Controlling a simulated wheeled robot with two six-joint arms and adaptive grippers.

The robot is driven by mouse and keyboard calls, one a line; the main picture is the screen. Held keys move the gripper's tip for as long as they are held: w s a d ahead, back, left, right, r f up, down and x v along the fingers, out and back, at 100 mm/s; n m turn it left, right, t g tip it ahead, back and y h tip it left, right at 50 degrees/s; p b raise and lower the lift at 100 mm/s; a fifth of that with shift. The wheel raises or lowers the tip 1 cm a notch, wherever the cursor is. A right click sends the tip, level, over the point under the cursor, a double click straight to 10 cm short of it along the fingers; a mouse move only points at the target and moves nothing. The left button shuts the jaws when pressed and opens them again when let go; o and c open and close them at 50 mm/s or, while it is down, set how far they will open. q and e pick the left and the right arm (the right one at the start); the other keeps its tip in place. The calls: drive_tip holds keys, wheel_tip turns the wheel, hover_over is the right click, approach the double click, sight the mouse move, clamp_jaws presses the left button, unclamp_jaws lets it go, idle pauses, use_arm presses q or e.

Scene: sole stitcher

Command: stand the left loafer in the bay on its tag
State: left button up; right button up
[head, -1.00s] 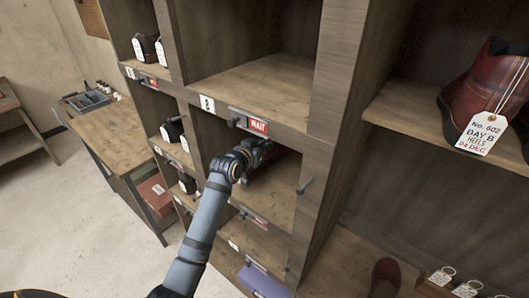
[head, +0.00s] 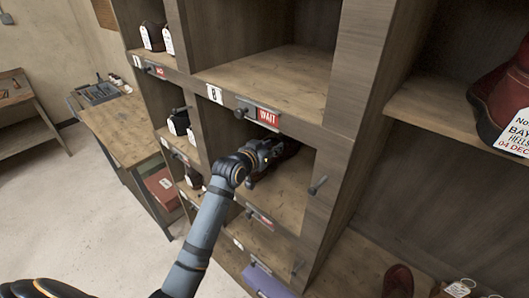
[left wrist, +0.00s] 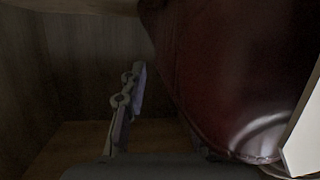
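My left gripper (head: 268,152) reaches into the open bay under the B label and red WAIT sign. A dark red shoe (head: 286,151) is at its fingers, mostly hidden by them and shadow. In the left wrist view the dark red leather (left wrist: 235,75) fills the right side, with a pale tag (left wrist: 303,130) at the edge. One finger of the left gripper (left wrist: 128,105) shows left of the shoe with a narrow gap; the other finger is hidden, so its grip is unclear. I cannot make out a tag on the bay floor (head: 285,205). My right gripper is out of view.
A dark red shoe (head: 398,281) sits on the low right shelf, near key tags (head: 458,288). A tagged red boot (head: 505,95) stands on the upper right shelf. Wooden dividers (head: 335,150) bound the bay. A workbench (head: 125,130) stands left.

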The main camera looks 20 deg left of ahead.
use_arm(q)
drive_tip(key=b+v, duration=0.2)
drive_tip(key=v, duration=0.8)
drive_tip(key=shift+s+r, duration=0.1)
drive_tip(key=shift+s, duration=0.05)
